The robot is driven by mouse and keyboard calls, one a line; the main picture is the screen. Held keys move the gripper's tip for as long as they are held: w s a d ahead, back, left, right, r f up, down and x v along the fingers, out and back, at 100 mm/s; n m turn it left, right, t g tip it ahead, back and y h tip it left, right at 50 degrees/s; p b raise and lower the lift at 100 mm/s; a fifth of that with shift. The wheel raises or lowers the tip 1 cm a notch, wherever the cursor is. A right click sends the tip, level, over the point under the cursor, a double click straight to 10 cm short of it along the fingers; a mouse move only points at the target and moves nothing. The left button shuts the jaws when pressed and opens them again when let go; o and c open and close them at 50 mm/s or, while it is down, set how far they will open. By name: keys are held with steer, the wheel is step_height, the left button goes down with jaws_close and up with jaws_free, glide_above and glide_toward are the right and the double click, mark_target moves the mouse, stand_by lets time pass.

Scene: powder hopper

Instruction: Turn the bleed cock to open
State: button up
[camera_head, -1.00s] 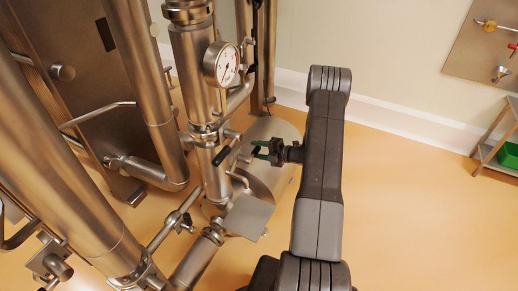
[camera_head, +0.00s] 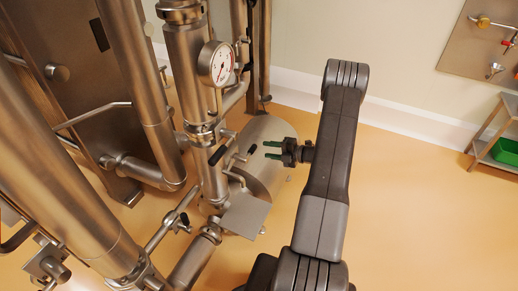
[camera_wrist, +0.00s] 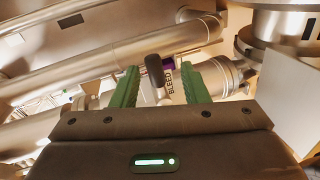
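The bleed cock's black handle (camera_head: 252,149) sits on a small steel fitting beside the vertical pipe. In the wrist view the black handle (camera_wrist: 155,72) stands roughly upright in the picture, with a "BLEED" label (camera_wrist: 169,82) just to its right and a purple part behind. My gripper (camera_head: 265,149) has green fingers, spread apart, just to the right of the handle in the head view. In the wrist view the handle appears between the fingers, beyond their tips, and neither finger visibly touches it. The cock's inner position is hidden.
A second black handle (camera_head: 217,156) sits close by on the left. A pressure gauge (camera_head: 216,64) is above on the pipe. A flat steel plate (camera_head: 245,215) lies below. A round steel vessel (camera_head: 268,178) stands behind. Open floor lies to the right.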

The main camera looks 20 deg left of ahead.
steer(key=v, duration=0.7)
steer(key=shift+a, duration=0.1)
